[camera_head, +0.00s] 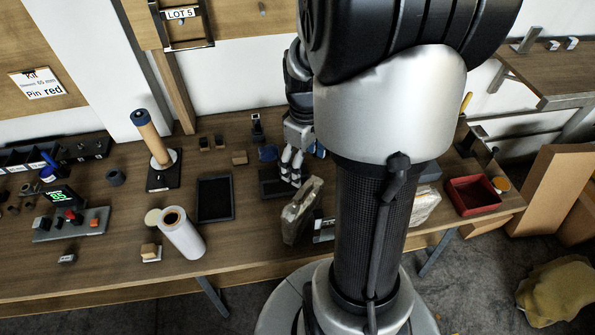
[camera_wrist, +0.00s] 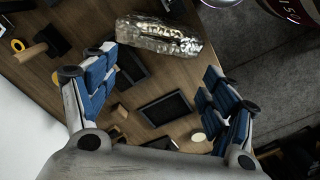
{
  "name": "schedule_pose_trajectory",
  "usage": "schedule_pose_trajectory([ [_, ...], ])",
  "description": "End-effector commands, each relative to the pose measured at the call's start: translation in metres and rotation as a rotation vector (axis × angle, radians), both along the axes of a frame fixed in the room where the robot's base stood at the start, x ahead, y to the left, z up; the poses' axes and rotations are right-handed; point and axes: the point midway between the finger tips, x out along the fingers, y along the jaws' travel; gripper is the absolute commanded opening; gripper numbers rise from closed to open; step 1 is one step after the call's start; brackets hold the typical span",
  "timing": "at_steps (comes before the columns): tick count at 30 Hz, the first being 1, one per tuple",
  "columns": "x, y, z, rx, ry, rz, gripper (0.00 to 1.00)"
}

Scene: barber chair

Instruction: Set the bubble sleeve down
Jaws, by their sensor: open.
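The bubble sleeve (camera_head: 302,211) is a clear, crinkled, shiny packet near the front of the wooden bench, just left of my column. It looks tilted in the head view; its exact contact with the bench is hard to tell. In the wrist view the sleeve (camera_wrist: 158,35) lies beyond my fingertips, apart from both fingers. My gripper (camera_head: 291,168) is just behind the sleeve in the head view, pointing down. In the wrist view my gripper (camera_wrist: 160,64) has its blue-padded fingers spread wide with nothing between them.
A black tray (camera_head: 215,198) and a white cylinder (camera_head: 182,235) stand left on the bench (camera_head: 105,255). A dark flat tray (camera_head: 272,186) lies under my gripper. A red bin (camera_head: 474,195) and a pale wrapped item (camera_head: 425,204) are right of my column, which hides part of the bench.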

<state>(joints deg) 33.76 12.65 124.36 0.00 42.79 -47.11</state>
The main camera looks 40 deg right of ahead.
Motion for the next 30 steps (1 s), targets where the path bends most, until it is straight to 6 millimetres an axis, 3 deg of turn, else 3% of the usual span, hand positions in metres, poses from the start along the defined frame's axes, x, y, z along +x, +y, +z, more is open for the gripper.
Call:
schedule_pose_trajectory([
  [4, 0.003, 0.026, 0.031, -0.024, -0.043, -0.015, 0.78],
  [8, -0.003, 0.074, 0.073, -0.048, -0.123, -0.054, 0.78],
  [12, -0.026, 0.128, 0.112, -0.046, -0.226, -0.111, 0.78],
  [18, -0.068, 0.181, 0.138, 0.002, -0.346, -0.181, 0.78],
  [24, -0.091, 0.200, 0.144, 0.043, -0.398, -0.223, 0.78],
  [30, -0.093, 0.202, 0.144, 0.049, -0.403, -0.233, 0.78],
])
